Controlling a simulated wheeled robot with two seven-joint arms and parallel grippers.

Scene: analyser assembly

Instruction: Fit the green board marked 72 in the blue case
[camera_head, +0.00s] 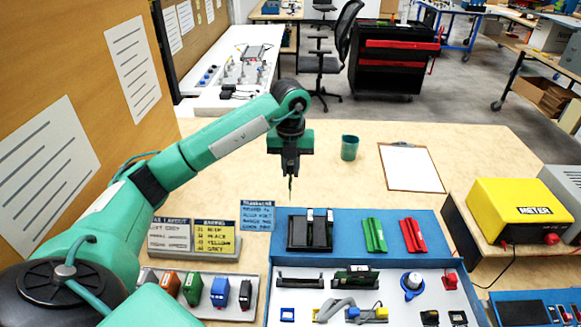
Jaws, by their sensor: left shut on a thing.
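My left gripper (290,175) hangs pointing down above the table, behind the blue case. The blue case (455,262) lies open at the front, with a blue back deck and a pale interior. A black slotted rack (311,231), green modules (374,235) and red modules (413,235) sit on its deck. Another dark green board-like part (355,277) lies inside the case. The held board is apart from the case. My right gripper is not in view.
A grey rack of coloured blocks (205,298) stands left of the case, with label signs (190,236) behind it. A yellow meter (520,210) stands right. The table's back left is clear.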

